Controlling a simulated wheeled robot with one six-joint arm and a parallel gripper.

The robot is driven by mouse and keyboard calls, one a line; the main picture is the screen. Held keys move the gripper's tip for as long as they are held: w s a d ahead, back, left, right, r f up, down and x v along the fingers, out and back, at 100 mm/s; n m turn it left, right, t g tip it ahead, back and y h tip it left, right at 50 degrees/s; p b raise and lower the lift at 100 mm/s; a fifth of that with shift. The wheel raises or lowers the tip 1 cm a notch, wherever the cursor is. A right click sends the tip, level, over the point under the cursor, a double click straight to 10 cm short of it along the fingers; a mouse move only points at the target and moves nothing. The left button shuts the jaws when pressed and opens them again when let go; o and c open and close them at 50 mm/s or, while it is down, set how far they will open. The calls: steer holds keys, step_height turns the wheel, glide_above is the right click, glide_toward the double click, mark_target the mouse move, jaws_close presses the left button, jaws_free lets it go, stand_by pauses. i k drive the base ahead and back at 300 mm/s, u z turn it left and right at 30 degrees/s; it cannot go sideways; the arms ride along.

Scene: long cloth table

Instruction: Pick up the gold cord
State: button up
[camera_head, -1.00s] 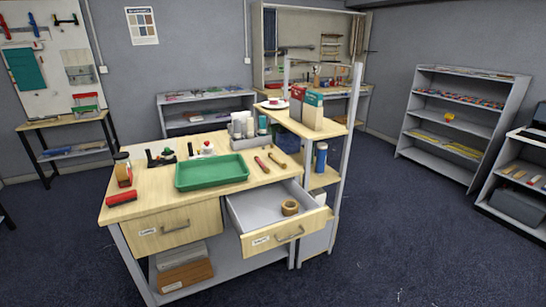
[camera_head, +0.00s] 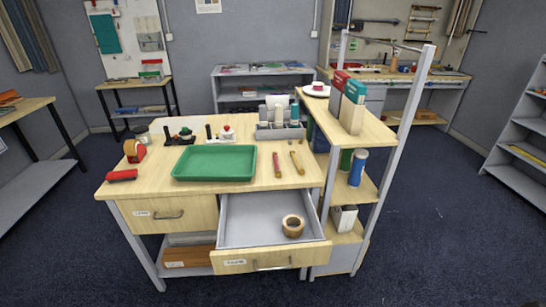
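No thing in the head view can be told for sure as the gold cord. A tan, gold-brown ring-shaped roll (camera_head: 292,226) lies in the open drawer (camera_head: 250,215) of the workbench, near its front right. I cannot tell whether it is cord or tape. My gripper is not in view.
The workbench (camera_head: 115,186) bears a green tray (camera_head: 214,163), a red tape dispenser (camera_head: 134,151), a red block (camera_head: 121,175), a grey caddy (camera_head: 281,132) and two slim tools. A tall shelf unit (camera_head: 386,135) adjoins its right side. Bare blue floor (camera_head: 420,240) lies to the right.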

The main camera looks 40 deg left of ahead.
mark_target(301, 172)
steer(key=u, duration=0.9)
steer(key=i, duration=0.9)
steer(key=u, duration=1.1)
steer(key=i, duration=0.2)
steer(key=u, duration=0.3)
